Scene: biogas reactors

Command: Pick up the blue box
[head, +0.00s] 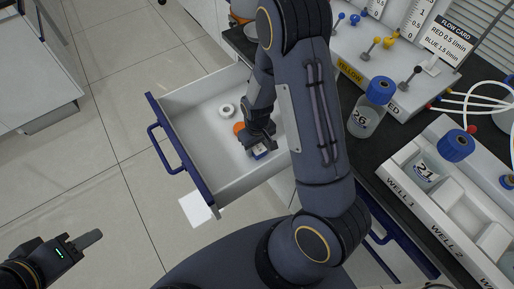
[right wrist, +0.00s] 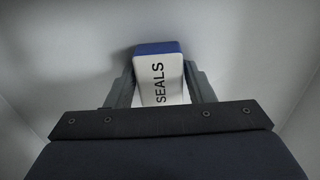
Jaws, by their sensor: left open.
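A small box (right wrist: 162,85) with a white face reading SEALS and a blue side sits between the fingers of my right gripper (right wrist: 160,72) in the right wrist view. The fingers are close against both its sides; I cannot tell whether they press on it. In the head view the right gripper (head: 259,140) reaches down into the open drawer (head: 208,92). The box (head: 260,154) shows there only in part, at the fingertips. I cannot tell whether it touches the drawer floor. My left gripper (head: 84,242) is open and empty at the lower left, over the floor.
A white ring (head: 226,110) and an orange item (head: 239,128) lie in the drawer near the right gripper. Drawer walls surround it. On the counter at right are a blue-capped bottle 26 (head: 366,118), bottle 21 (head: 427,168) and a white well rack (head: 420,205).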

